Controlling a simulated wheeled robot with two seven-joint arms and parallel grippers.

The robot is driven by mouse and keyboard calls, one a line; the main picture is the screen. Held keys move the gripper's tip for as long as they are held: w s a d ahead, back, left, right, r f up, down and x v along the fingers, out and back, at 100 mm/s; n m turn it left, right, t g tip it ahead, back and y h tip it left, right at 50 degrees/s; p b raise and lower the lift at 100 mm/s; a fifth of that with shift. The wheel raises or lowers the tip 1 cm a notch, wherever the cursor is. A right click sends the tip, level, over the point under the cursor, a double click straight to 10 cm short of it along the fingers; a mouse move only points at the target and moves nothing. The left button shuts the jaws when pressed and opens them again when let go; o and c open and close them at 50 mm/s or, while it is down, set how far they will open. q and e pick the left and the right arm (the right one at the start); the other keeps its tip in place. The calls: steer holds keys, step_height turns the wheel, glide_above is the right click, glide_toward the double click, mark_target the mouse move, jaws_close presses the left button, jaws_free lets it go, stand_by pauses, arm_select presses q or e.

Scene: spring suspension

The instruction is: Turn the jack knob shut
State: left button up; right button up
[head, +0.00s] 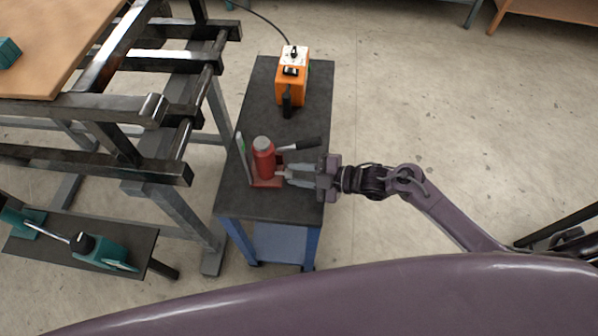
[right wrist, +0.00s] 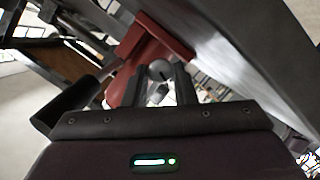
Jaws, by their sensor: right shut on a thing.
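The red jack (head: 264,163) with a grey top stands upright on the dark top of a small cart (head: 290,205). My right gripper (head: 288,173) reaches in from the right, low beside the jack, with its fingers against the jack's right side. In the right wrist view the jack's red body (right wrist: 145,45) is just ahead. The right gripper (right wrist: 160,86) is shut on the small grey knob (right wrist: 159,70), which shows between its fingertips. The fingers hide part of the knob. My left gripper is in neither view.
A black lever handle (head: 305,144) sticks out from the jack just above my right gripper. An orange box (head: 291,88) with a cable stands at the cart's back. A dark metal frame (head: 180,110) is close on the left. The floor at right is mostly clear.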

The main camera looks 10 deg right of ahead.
steer(key=shift+w+m+g, duration=0.1)
steer(key=shift+m+g, duration=0.5)
steer(key=shift+m, duration=0.5)
steer(key=o, duration=1)
steer(key=shift+d, duration=0.15)
steer(key=v, duration=0.6)
steer(key=shift+d, duration=0.15)
steer(key=shift+s+d+r, duration=0.35)
steer(key=shift+d, duration=0.2)
